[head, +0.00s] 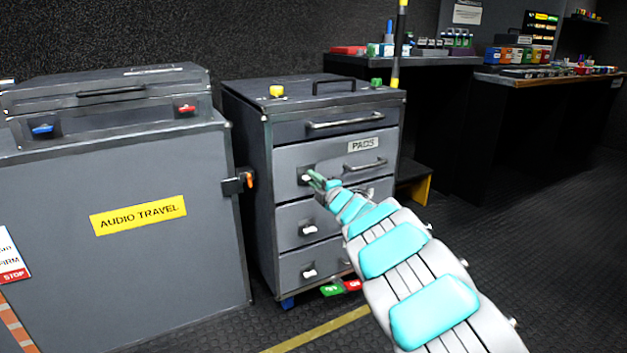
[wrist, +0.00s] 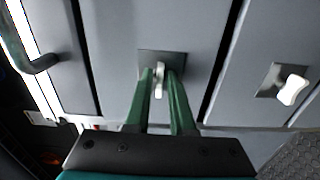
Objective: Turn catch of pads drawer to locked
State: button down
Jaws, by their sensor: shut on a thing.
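The pads drawer (head: 345,150) is a grey drawer front with a PADS label and a bar handle (head: 365,169). It is the second drawer down in the grey cabinet and sits flush. Its catch is a small white knob on a dark plate (wrist: 177,57) at the drawer's left side. My gripper (head: 315,180) reaches it from the front. In the wrist view my gripper's green fingers (wrist: 160,82) are shut on the white catch (wrist: 159,79), one on each side. The fingers partly hide the catch, and I cannot tell its locked or unlocked position.
Another white catch (wrist: 292,90) is on the neighbouring drawer, and lower drawers have similar catches (head: 309,230). The AUDIO TRAVEL case (head: 170,260) stands close at left, with an orange-tipped latch (head: 249,181) near the cabinet. Green and red tags (head: 333,290) lie low in front.

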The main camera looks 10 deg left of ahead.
jog(key=shift+f, duration=0.1)
jog(key=c, duration=1)
grip_release()
jog(key=shift+o, duration=0.2)
jog(key=shift+d, duration=0.1)
jog(key=v, duration=0.7)
jog(key=shift+s+d, duration=0.15)
jog(key=shift+s, duration=0.15)
